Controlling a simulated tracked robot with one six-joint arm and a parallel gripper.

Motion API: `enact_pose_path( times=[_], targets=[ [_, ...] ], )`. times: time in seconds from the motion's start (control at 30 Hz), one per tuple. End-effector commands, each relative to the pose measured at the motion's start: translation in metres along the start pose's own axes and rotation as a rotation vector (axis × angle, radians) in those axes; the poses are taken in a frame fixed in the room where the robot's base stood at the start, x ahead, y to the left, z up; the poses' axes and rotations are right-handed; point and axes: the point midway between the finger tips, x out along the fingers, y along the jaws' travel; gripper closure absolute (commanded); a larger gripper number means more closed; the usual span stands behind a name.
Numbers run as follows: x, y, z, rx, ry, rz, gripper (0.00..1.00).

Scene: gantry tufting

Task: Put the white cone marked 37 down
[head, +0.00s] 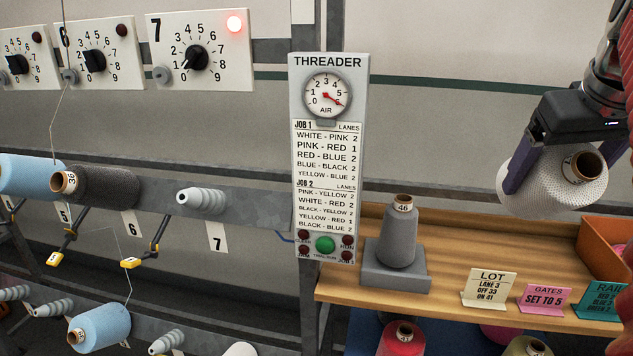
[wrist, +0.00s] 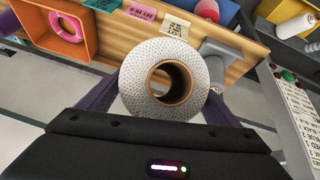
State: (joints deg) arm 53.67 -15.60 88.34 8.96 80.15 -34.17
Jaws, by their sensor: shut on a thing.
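My gripper (head: 566,150) is shut on a white cone (head: 545,185) of speckled yarn with a brown tube. It holds the cone in the air above the right part of the wooden shelf (head: 455,250), tilted with the tube's open end toward the head camera.
A grey cone marked 46 (head: 398,235) stands on a grey block (head: 396,272) on the shelf. LOT (head: 489,289), GATES (head: 545,299) and teal RAIL cards stand along the front edge. An orange bin (head: 604,245) is at right. Peg 7 (head: 200,201) on the rack is empty.

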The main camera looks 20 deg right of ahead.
Motion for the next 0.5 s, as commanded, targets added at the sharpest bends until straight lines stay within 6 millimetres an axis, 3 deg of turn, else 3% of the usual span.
enact_pose_path(
  times=[0.5],
  targets=[
    [0.038,0.013,-0.033,0.450,-0.229,0.164,0.66]
  ],
)
